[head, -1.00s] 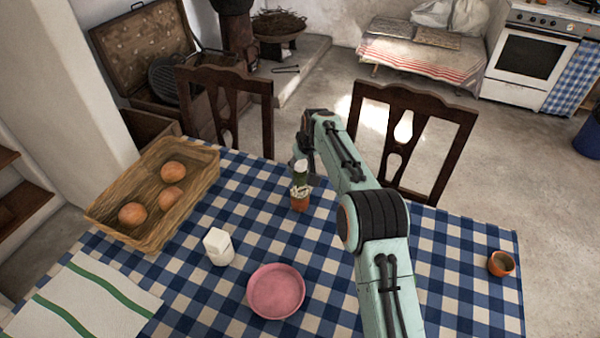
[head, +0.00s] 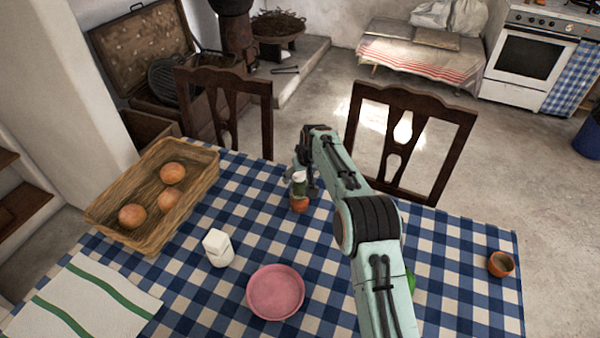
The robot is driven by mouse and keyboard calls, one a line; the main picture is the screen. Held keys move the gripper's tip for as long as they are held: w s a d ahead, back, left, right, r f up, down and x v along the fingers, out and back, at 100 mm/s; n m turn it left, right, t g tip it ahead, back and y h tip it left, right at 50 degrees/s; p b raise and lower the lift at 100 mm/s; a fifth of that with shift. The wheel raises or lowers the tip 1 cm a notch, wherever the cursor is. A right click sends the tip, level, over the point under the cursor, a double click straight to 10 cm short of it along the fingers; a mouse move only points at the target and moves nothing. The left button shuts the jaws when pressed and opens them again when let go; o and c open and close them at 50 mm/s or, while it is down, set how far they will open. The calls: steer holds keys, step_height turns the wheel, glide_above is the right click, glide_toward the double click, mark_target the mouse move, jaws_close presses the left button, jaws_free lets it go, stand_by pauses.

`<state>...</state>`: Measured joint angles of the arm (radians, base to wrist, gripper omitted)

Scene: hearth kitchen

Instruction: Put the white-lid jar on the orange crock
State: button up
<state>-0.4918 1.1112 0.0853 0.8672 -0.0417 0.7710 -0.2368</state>
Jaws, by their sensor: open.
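The white-lid jar (head: 299,187) has a green body and a white lid. In the head view it is upright directly above the orange crock (head: 299,205) and appears to rest on it. The crock stands on the checked tablecloth, near the table's far edge. My gripper (head: 306,181) is open, close around or just behind the jar on its right side. The fingers are small and partly hidden, so I cannot tell whether they touch the jar.
A pink dish (head: 275,292) and a white block-topped container (head: 218,249) stand nearer. A basket (head: 205,188) with round buns is at left, beside a striped towel (head: 85,300). An orange pot (head: 501,264) stands at right. A green thing (head: 411,281) shows partly behind my arm.

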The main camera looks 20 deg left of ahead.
steer(key=v, duration=1.2)
steer(key=shift+d+r, duration=0.1)
steer(key=shift+r, duration=0.05)
steer(key=s+d+r+m+g+h, duration=0.15)
steer(key=s+d+r, duration=0.25)
steer(key=s+d, duration=0.4)
steer(key=s+d+r+m+h, duration=0.1)
steer(key=s+d+r+m, duration=0.15)
steer(key=s+d, duration=0.6)
steer(key=s+d+f+m+g, duration=0.1)
steer(key=s+d+f+m, duration=0.1)
steer(key=s+d, duration=0.3)
steer(key=s+d+f+m+g, duration=0.1)
steer(key=s+d, duration=0.5)
steer(key=s, duration=0.8)
steer(key=shift+f+m, duration=0.4)
steer(key=shift+f, duration=0.15)
